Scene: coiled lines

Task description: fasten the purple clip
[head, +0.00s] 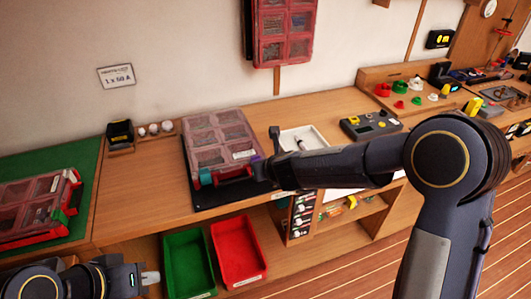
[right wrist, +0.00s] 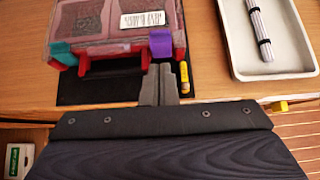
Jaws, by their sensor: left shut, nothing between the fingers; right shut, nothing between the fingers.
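A case (head: 215,140) with a clear compartment lid and red frame lies on a dark mat (head: 192,197). In the right wrist view its front edge bears a teal clip (right wrist: 62,53) at left, a red handle (right wrist: 112,55) and the purple clip (right wrist: 160,44) at right. My right gripper (right wrist: 158,72) is shut and empty, its tips just in front of the purple clip's lower edge; I cannot tell whether they touch. In the head view my right gripper mostly hides this corner. My left gripper (head: 151,278) is shut and empty at lower left, away from the case.
A white tray (head: 318,131) with a dark-banded pen-like item stands right of the case. Green (head: 187,262) and red (head: 239,250) bins sit below the tabletop's front. Another case (head: 35,212) lies on a green mat (head: 84,160) at left. A yellow-capped item (right wrist: 184,75) is beside my right fingers.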

